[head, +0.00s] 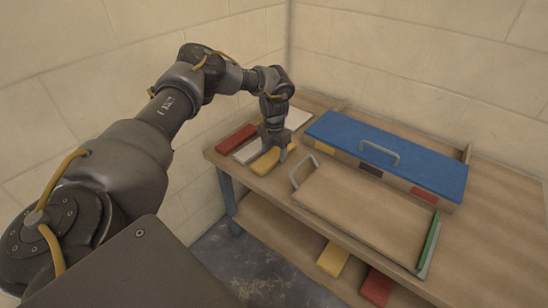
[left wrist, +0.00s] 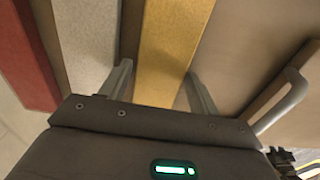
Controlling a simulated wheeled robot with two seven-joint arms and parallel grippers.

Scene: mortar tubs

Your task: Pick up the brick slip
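A yellow brick slip (head: 264,165) lies on the workbench near its left end. My left gripper (head: 275,152) is over it, pointing down. In the left wrist view the yellow slip (left wrist: 172,45) runs between the two spread fingers of my left gripper (left wrist: 158,72). One finger is on each side, with a visible gap at the right one. Whether the fingers touch the slip cannot be told. A light grey slip (head: 246,151) and a red slip (head: 235,137) lie beside it to the left; the grey one (left wrist: 88,40) is close to the left finger. My right gripper is not in view.
A wooden box with a blue lid (head: 400,150) and grey handle stands at the back. A wooden board (head: 365,210) with a handle lies in front of it. A white slip (head: 298,118) lies behind my gripper. The lower shelf holds yellow (head: 333,259) and red (head: 377,287) pieces.

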